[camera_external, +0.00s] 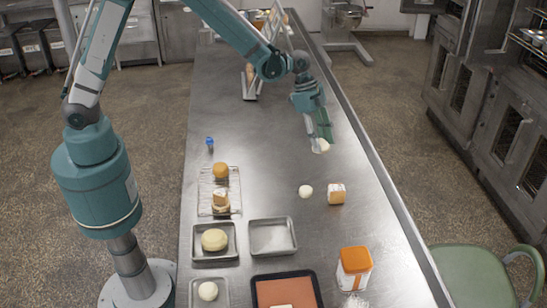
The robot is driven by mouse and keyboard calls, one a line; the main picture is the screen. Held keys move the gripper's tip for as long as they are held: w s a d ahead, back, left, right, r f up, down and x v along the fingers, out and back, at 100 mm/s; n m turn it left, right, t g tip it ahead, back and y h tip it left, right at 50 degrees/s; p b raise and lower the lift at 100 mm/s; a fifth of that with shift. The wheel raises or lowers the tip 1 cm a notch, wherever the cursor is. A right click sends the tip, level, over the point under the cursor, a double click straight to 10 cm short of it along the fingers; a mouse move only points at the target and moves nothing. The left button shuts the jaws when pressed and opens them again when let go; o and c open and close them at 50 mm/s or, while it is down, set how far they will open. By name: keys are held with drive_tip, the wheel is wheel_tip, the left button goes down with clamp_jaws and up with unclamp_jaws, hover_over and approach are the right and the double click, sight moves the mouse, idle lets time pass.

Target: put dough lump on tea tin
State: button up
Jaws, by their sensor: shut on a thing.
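My gripper (317,134) is at the upper right of the steel table, pointing down and shut on a small pale lump, the dough lump (322,146). The fingers partly hide the lump, and I cannot tell how far it is above the table. An orange and white box-shaped container (355,268), which looks like the tea tin, stands upright near the front right, well away from my gripper. A smaller orange and white block (337,194) and a loose white ball (305,191) sit between them.
The steel table (240,120) is clear around my gripper. A wire rack (205,198) holds an orange round thing and a small stack. Metal trays stand at front left, one with a large pale round (214,240). A dark-rimmed orange tray (286,289) lies at the front.

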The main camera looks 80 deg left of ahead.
drive_tip(key=shift+d, duration=0.1)
drive_tip(key=w+d+r, duration=0.1)
drive_tip(key=d, duration=0.5)
drive_tip(key=w+d+r, duration=0.2)
drive_tip(key=d, duration=0.5)
wheel_tip(320, 180, up, 9)
drive_tip(key=m+b, duration=0.2)
drive_tip(key=m, duration=0.1)
hover_over(359, 259)
drive_tip(key=a, duration=0.1)
drive_tip(key=shift+s+a+f+g+h, duration=0.15)
drive_tip(key=shift+s+g+h, duration=0.15)
drive_tip(key=shift+s+g, duration=0.15)
drive_tip(key=shift+f+p, duration=0.45)
drive_tip(key=shift+f, duration=2.65)
drive_tip(key=shift+f, duration=0.1)
drive_tip(key=shift+f, duration=1.75)
drive_tip(key=shift+f, duration=0.2)
